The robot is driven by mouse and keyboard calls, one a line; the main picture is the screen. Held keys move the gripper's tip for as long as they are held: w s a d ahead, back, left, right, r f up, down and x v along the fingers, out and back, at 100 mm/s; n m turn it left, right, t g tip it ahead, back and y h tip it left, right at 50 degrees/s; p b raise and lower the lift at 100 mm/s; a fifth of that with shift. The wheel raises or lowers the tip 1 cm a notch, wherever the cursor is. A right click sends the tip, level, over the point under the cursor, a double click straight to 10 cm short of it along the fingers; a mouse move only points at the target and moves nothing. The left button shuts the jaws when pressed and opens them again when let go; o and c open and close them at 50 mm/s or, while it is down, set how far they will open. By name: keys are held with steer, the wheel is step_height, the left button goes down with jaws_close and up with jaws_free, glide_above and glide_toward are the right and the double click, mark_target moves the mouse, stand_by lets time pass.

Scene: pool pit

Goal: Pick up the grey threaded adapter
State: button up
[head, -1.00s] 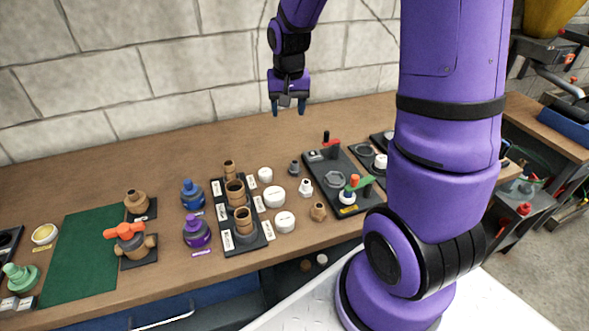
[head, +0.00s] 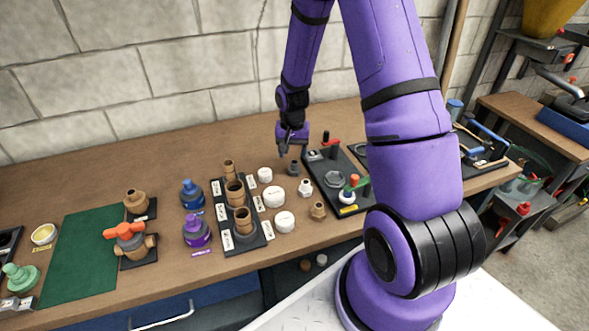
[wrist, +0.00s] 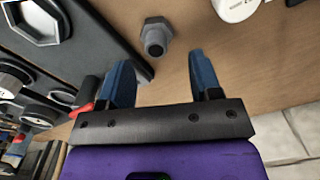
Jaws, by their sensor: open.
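The grey threaded adapter (head: 293,167) stands on the wooden bench, just left of the black fixture board. It also shows in the wrist view (wrist: 155,38), as a dark grey hexagonal fitting with a round hollow end, on bare wood beside the board's edge. My gripper (head: 293,152) is above and slightly behind the adapter in the head view. In the wrist view my gripper (wrist: 163,68) has its two blue fingers apart with nothing between them. The adapter lies beyond the fingertips, roughly in line with the gap, and nothing hides it there.
The black fixture board (head: 336,180) with a hex recess and red-handled part is close on the right. White caps (head: 274,197), a white fitting (head: 305,187) and a tan fitting (head: 318,211) stand nearby. The bench (head: 170,145) is clear toward the wall.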

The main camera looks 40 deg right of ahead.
mark_target(295, 162)
steer(key=shift+d+f, duration=0.2)
steer(key=shift+f, duration=1.15)
steer(key=shift+d+f, duration=0.15)
steer(key=shift+f, duration=1.2)
steer(key=c, duration=1)
